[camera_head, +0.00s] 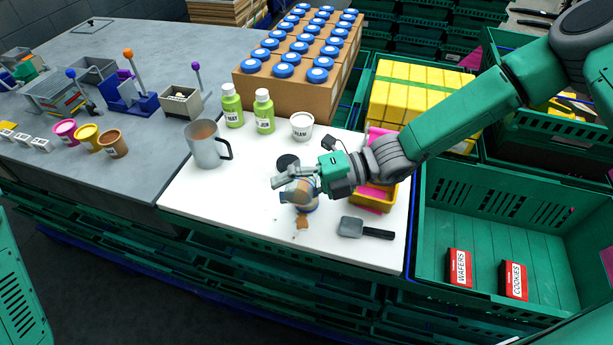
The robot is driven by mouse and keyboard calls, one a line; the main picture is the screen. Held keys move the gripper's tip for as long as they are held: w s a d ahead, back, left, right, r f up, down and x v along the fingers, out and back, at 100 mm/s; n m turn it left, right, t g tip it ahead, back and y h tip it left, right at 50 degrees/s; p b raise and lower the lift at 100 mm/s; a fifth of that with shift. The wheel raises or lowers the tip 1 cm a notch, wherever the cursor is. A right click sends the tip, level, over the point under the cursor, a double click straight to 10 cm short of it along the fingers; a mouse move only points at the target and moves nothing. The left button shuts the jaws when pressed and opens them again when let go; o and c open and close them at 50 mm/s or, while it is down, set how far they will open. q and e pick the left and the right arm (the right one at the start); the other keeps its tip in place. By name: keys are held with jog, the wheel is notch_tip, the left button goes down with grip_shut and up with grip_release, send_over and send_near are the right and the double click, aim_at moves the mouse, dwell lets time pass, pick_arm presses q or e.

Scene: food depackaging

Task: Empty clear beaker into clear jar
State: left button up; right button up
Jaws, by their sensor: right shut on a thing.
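My right gripper (291,182) comes in from the right and is shut around a small clear vessel (299,192) with brown contents, apparently the clear beaker. The fingers cover part of it. A blue-edged base (307,209) shows just under it; whether this belongs to the clear jar or to the held vessel I cannot tell. Some brown material (302,223) lies on the white board in front of it. A larger see-through mug-like container (207,147) with a dark handle stands upright at the board's left. My left gripper is not in view.
The white board (215,208) also bears green bottles (264,112), a white cup (301,126), a dark round lid (288,161), a scoop (352,227) and a yellow-pink bin (376,200) beside my wrist. A green crate (500,240) stands at right. The board's front left is clear.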

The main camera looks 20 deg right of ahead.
jog(key=shift+r+m, duration=0.15)
jog(key=shift+m, duration=0.25)
